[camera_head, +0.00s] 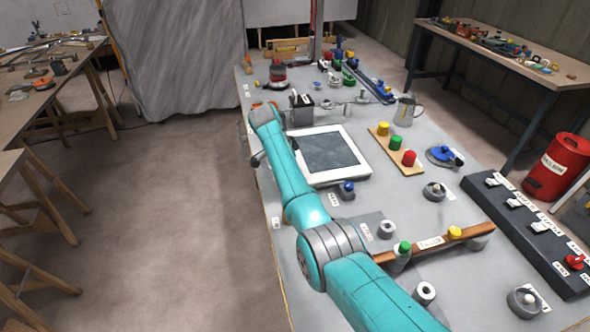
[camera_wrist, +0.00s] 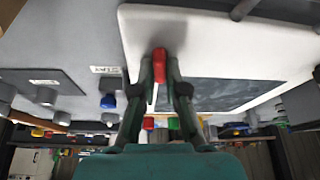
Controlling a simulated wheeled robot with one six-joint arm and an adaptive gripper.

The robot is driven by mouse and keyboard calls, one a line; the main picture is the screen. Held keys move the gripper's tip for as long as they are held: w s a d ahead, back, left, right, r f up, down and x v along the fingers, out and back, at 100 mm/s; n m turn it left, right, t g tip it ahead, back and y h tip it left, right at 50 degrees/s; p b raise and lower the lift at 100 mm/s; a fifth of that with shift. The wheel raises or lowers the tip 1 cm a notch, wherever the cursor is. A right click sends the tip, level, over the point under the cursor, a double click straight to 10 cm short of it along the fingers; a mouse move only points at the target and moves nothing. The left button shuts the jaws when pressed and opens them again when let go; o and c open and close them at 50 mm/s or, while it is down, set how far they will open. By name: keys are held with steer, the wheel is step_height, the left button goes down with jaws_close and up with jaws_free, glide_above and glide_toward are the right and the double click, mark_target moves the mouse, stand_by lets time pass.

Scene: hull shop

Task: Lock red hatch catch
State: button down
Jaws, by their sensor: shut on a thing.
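The hatch is a white frame (camera_head: 345,177) around a dark grey panel (camera_head: 328,151) on the grey bench. It fills much of the wrist view, with its white frame (camera_wrist: 230,50) and dark panel (camera_wrist: 225,93). The red catch (camera_wrist: 160,62) stands at the frame's edge, between my two fingers. My gripper (camera_wrist: 160,75) is shut on it. In the head view my arm hides the catch, and only part of my gripper shows beside the frame's left edge. I cannot tell the catch's exact angle.
A blue knob (camera_head: 347,187) stands just in front of the hatch. A wooden board (camera_head: 376,140) with yellow, green and red knobs lies to its right, near a metal jug (camera_head: 405,112). A dark switch strip (camera_head: 520,225) runs along the right edge.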

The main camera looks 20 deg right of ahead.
steer(key=shift+m+g, duration=0.3)
steer(key=shift+m, duration=0.3)
steer(key=c, duration=1.2)
jaws_free()
steer(key=v, duration=1.2)
steer(key=shift+w, duration=0.1)
